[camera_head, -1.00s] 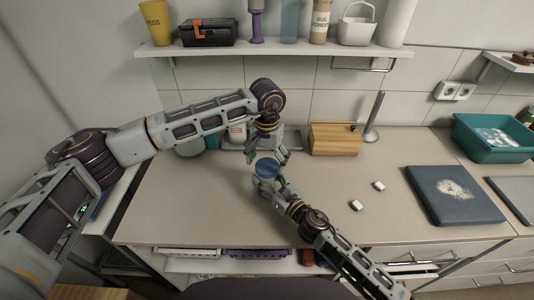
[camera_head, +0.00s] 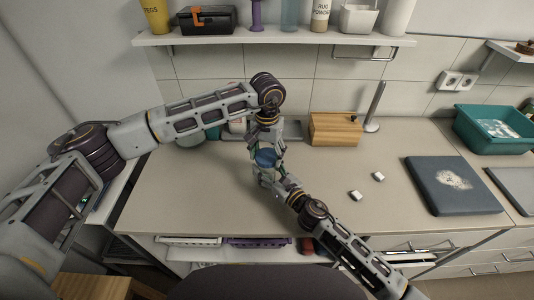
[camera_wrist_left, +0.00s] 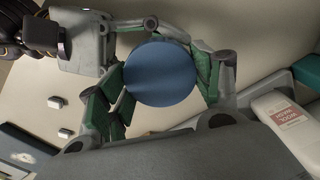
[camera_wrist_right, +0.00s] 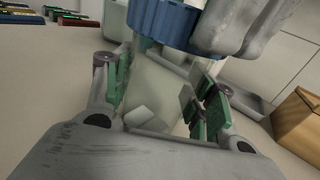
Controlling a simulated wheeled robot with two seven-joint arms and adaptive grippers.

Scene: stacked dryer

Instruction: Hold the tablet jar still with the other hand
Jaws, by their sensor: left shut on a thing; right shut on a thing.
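The tablet jar has a round blue lid (camera_head: 265,157) and a pale see-through body (camera_wrist_right: 150,90) with white tablets inside. It stands upright on the counter. My left gripper (camera_wrist_left: 160,82) reaches down from above and is shut on the lid, a finger on each side, as the left wrist view shows. My right gripper (camera_wrist_right: 160,100) comes in low from the front right and is shut around the jar's body, below the lid. In the head view, the grippers hide most of the jar's body.
Two small white blocks (camera_head: 355,195) (camera_head: 378,177) lie right of the jar. A dark blue board (camera_head: 452,186) with white powder lies farther right, before a teal tub (camera_head: 492,130). A wooden box (camera_head: 335,129) stands behind. The counter left of the jar is clear.

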